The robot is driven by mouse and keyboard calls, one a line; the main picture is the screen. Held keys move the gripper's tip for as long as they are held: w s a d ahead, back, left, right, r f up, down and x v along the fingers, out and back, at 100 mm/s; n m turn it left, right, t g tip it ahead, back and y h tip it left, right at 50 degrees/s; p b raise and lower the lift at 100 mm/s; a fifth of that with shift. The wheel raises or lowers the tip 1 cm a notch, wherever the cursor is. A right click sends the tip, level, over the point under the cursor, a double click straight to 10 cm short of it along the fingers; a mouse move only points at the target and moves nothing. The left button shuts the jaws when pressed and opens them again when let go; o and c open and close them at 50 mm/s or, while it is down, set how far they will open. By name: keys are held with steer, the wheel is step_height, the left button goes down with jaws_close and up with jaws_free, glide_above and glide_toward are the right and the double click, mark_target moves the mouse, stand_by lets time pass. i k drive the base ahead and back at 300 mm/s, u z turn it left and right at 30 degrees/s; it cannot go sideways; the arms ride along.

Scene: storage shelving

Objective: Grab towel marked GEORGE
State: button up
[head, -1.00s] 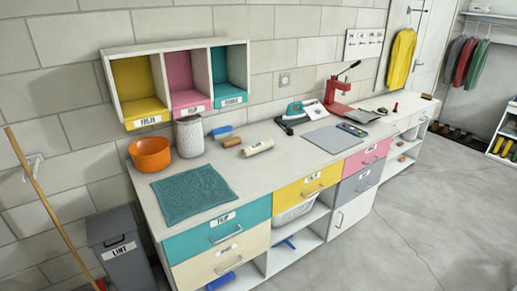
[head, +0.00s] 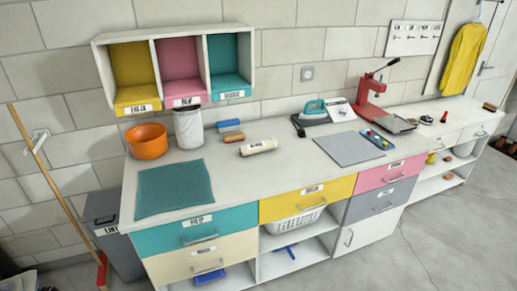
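A teal towel or cloth (head: 174,189) lies flat on the left part of the long counter (head: 240,185). I see no readable name on it. Above it, a wall cubby (head: 243,40) has yellow (head: 133,75), pink (head: 181,65) and teal (head: 226,66) compartments, each with a small label on its front lip. The yellow one's label seems to read FREJA; the teal one's is too small to read surely. I see no towel in the compartments. No label that clearly reads GEORGE shows. My gripper is not in view.
An orange bowl (head: 147,141), a white canister (head: 188,129), rolls (head: 258,147), an iron (head: 314,110), a grey mat (head: 348,149) and a red press (head: 371,98) stand on the counter. A grey bin (head: 108,222) and a wooden-handled broom (head: 48,175) are at left. Floor is free at lower right (head: 425,235).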

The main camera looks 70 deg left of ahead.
mark_target(263, 146)
steer(key=z, duration=0.1)
steer(key=k, duration=0.1)
steer(key=z, duration=2.8)
steer(key=k, duration=1)
steer(key=z, duration=5.8)
